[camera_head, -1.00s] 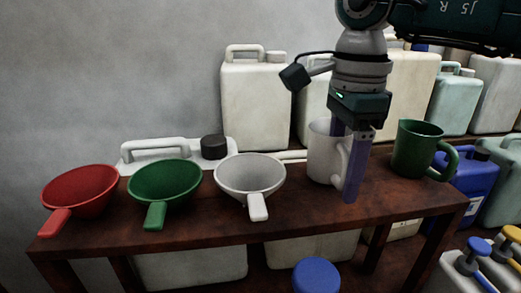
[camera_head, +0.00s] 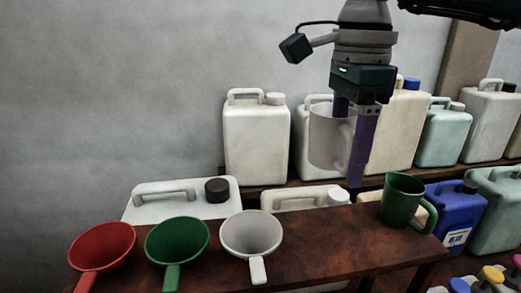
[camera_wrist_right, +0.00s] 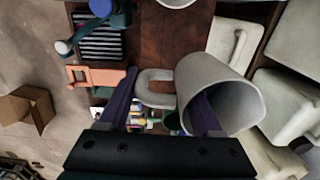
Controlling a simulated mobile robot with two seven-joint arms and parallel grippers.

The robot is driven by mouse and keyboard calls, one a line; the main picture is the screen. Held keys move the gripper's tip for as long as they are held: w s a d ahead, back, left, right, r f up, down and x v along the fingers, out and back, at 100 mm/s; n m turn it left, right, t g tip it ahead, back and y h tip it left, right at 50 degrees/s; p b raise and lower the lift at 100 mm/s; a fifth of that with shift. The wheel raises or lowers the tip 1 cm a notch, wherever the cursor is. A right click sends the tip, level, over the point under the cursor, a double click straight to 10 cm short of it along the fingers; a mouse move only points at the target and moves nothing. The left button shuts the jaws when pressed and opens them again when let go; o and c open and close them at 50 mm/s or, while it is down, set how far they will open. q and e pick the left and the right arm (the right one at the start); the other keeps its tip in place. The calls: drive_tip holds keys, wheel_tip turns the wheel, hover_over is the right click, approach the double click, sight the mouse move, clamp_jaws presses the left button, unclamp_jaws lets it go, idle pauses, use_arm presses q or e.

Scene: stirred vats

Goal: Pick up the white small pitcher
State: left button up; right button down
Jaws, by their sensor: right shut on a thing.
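The white small pitcher (camera_head: 325,138) hangs upright in the air above the brown table (camera_head: 320,240). My right gripper (camera_head: 350,145) points down and is shut on the pitcher, on its handle side. One finger goes into its mouth and the other is outside, past the handle. In the right wrist view the pitcher (camera_wrist_right: 217,90) shows its open mouth, and its handle (camera_wrist_right: 153,88) lies between the fingers (camera_wrist_right: 160,108). The exact contact is partly hidden. My left gripper is not in view.
Red (camera_head: 103,243), green (camera_head: 177,240) and white (camera_head: 251,233) funnels lie at the table's left. A green pitcher (camera_head: 401,200) stands at its right end. Pale canisters (camera_head: 257,140) line a shelf behind the held pitcher. The table's middle right is bare.

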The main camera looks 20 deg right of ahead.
sight(349, 127)
drive_tip(key=shift+r+p, duration=1.35)
drive_tip(key=shift+r, duration=1.1)
drive_tip(key=shift+a+r, duration=0.1)
drive_tip(key=shift+r, duration=0.05)
idle(1.1)
